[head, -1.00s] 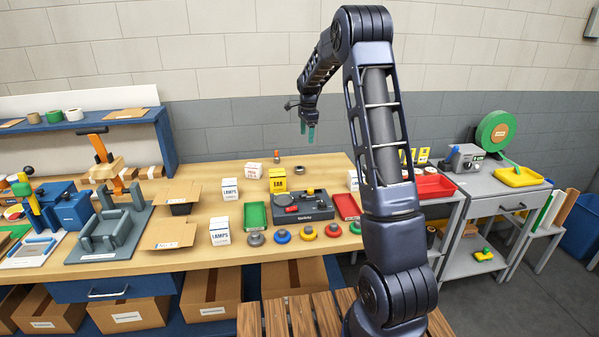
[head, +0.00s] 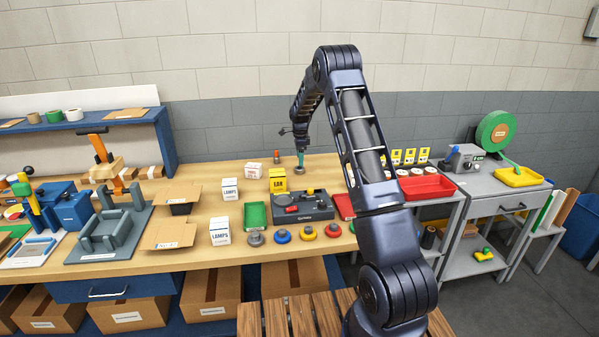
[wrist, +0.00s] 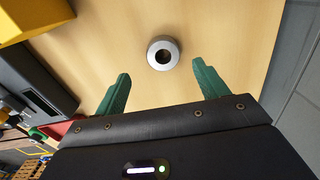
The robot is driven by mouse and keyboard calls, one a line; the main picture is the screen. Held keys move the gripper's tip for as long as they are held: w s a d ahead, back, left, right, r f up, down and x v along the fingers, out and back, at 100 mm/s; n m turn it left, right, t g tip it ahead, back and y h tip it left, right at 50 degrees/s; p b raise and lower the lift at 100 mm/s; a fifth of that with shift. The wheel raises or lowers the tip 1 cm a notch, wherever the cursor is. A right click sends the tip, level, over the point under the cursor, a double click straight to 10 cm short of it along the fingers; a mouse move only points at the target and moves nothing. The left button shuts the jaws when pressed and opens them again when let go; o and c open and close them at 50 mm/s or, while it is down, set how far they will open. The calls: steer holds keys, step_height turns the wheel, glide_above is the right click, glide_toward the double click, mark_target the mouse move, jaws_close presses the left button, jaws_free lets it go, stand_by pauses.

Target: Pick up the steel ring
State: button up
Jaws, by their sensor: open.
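The steel ring (wrist: 163,53) lies flat on the wooden bench top in the wrist view, a grey ring with a dark hole. It also shows in the head view (head: 299,170), near the back of the bench. My gripper (wrist: 160,76) has two green fingers spread wide, with nothing between them. In the wrist view the ring sits just beyond the fingertips, roughly centred between them and apart from both. In the head view my gripper (head: 300,158) points down just above the ring.
A yellow box (head: 278,180) and a dark grey device (head: 302,205) stand left and in front of the ring. An orange-topped object (head: 277,157) and a white box (head: 253,170) are to its left. The bench top right around the ring is clear.

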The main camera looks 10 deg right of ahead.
mark_target(300, 168)
steer(key=shift+w+a+f, duration=0.1)
steer(key=shift+w+f, duration=0.05)
steer(key=shift+f, duration=1.25)
steer(key=shift+w+f, duration=0.1)
steer(key=shift+f, duration=1.25)
steer(key=c, duration=1.2)
steer(key=shift+c, duration=0.2)
steer(key=shift+r, duration=0.15)
